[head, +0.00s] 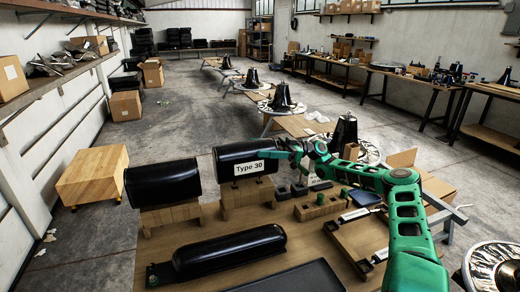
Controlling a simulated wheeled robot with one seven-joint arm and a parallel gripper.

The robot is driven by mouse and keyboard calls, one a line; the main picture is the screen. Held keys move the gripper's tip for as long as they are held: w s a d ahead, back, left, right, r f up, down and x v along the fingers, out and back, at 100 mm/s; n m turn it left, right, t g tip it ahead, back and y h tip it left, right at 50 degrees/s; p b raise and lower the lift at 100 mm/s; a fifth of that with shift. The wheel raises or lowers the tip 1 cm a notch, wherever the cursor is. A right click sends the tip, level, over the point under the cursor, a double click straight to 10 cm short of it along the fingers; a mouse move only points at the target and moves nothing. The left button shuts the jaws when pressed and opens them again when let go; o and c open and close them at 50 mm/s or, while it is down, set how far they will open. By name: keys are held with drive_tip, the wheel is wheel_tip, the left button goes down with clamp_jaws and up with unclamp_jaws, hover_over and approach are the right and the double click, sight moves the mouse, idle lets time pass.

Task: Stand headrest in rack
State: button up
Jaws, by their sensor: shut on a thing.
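A black padded headrest (232,158) with a white "Type 30" label sits on or just above a stepped wooden block (248,197) at the table's middle. My gripper (284,153) is at its right end and is shut on it; the fingertips are small and partly hidden. A second black headrest (162,184) rests on another wooden block (170,214) to the left. A low wooden rack (318,207) with dark slots and a green knob is to the right, below my arm. I cannot tell whether the held headrest touches its block.
The wooden table (215,228) carries a long black cushion (230,250) and a dark flat tray (290,277) at the front. A wooden frame (345,245) with metal strips lies right, under my green arm. A cardboard box (420,180) stands behind. Bare tabletop shows between blocks and cushion.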

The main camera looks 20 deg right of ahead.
drive_tip(key=shift+f, duration=0.6)
drive_tip(key=o, duration=1.9)
drive_tip(key=shift+o, duration=1.1)
drive_tip(key=shift+f, duration=0.15)
wheel_tip(320, 180, up, 13)
drive_tip(key=shift+r, duration=0.1)
drive_tip(key=shift+w+r, duration=0.1)
drive_tip(key=shift+r, duration=0.9)
